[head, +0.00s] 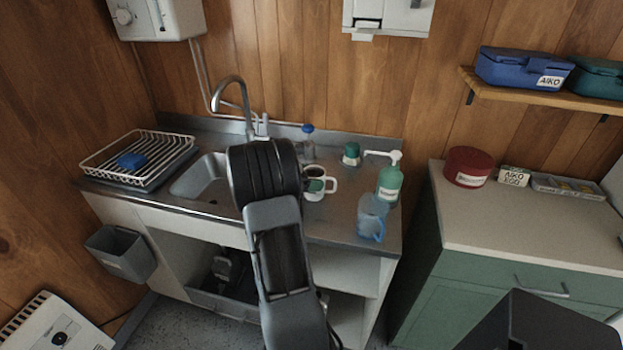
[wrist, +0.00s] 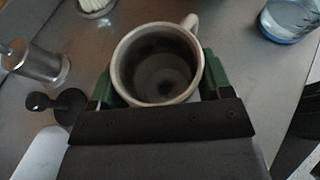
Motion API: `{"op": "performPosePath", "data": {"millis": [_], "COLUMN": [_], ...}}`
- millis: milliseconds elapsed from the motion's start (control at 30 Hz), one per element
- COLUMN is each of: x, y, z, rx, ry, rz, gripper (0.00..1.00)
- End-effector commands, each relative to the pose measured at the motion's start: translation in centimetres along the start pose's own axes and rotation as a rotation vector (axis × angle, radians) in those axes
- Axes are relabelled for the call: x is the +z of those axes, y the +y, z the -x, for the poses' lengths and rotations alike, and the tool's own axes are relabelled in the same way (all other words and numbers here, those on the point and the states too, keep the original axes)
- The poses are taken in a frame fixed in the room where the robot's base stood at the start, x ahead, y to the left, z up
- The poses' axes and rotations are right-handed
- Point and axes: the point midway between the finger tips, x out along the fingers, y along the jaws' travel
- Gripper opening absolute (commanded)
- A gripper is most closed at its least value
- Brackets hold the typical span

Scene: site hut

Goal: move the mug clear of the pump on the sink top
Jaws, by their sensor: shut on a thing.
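The mug (head: 314,173) is white outside with a dark inside and stands upright over the sink top (head: 340,230), right of the basin; its handle points right. In the wrist view the mug (wrist: 157,65) sits between the green finger pads of my gripper (wrist: 158,88), which is shut on it. I cannot tell whether its base touches the steel. The pump (head: 390,181) is a green bottle with a white head, right of the mug and apart from it. In the head view my arm hides most of my gripper.
A clear bluish jug (head: 372,217) stands at the front right, below the pump. A green-lidded jar (head: 351,154) and a blue-capped bottle (head: 307,143) stand behind the mug. The tap (head: 243,100) and basin (head: 204,177) are left. Some bare steel lies in front of the mug.

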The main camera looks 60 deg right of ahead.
Motion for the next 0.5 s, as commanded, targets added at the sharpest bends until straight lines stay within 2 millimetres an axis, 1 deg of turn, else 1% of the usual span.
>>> {"op": "performPosePath", "data": {"millis": [233,267,500], "x": [-0.38,-0.34,-0.31], "y": [0.01,0.0,0.0], "z": [-0.16,-0.14,-0.13], "rx": [0.0,0.0,0.0], "ry": [-0.001,0.0,0.0], "rz": [0.0,0.0,0.001], "gripper": [0.35,0.75,0.98]}}
